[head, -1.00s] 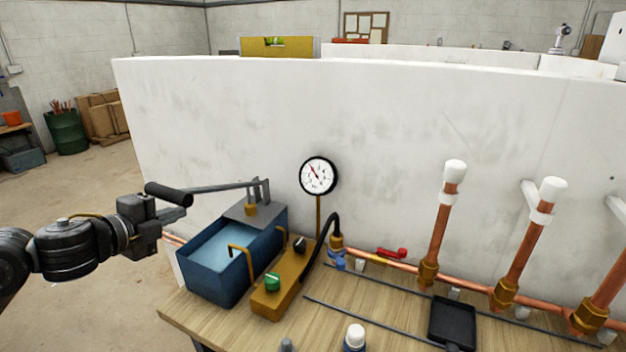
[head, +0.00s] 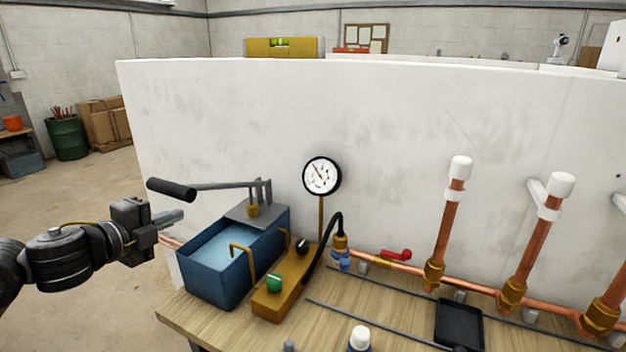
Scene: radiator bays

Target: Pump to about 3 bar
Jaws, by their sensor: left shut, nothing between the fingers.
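The test pump has a blue water tank (head: 212,275) on the wooden bench, with a grey lever ending in a black handle grip (head: 170,189) that reaches out to the left. The lever lies nearly level. The round white pressure gauge (head: 321,176) stands behind the pump; its red needle points up and to the left, and its numbers are too small to read. My left gripper (head: 180,217) is shut and empty, just below the black grip in the picture and apart from it. My right gripper is not in view.
A brass block (head: 280,290) with a green knob (head: 274,282) and a black knob (head: 302,246) sits beside the tank. A black hose (head: 325,243) joins it to the copper pipe. Capped copper risers, a red lever (head: 397,254) and a black tray (head: 459,326) are to the right. A white wall stands behind.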

